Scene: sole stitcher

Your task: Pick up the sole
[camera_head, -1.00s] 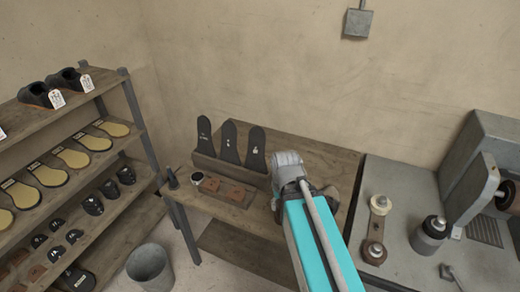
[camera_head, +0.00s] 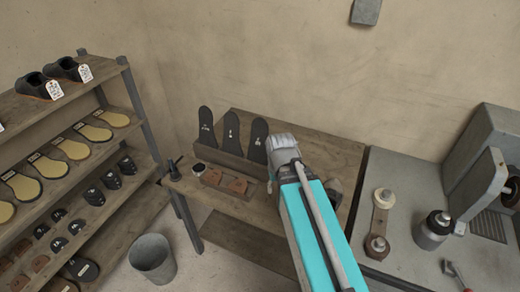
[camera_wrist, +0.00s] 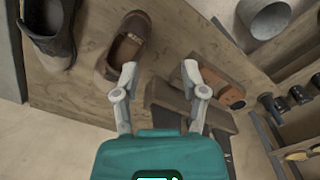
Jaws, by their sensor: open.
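Three dark soles stand upright in a wooden holder (camera_head: 220,157) on the workbench: a left sole (camera_head: 206,127), a middle sole (camera_head: 231,132) and a right sole (camera_head: 259,142). Each bears a small white mark. My gripper (camera_head: 272,165) is just right of the right sole, partly hidden by my own arm. In the wrist view my gripper (camera_wrist: 160,70) is open, with nothing between its fingers.
Brown leather pieces (camera_head: 235,185) lie before the holder. A brown shoe (camera_wrist: 125,45) and a dark shoe (camera_wrist: 50,30) are near the fingers. A shelf (camera_head: 140,105) and bucket (camera_head: 152,258) stand left; a grey machine (camera_head: 400,180) stands right.

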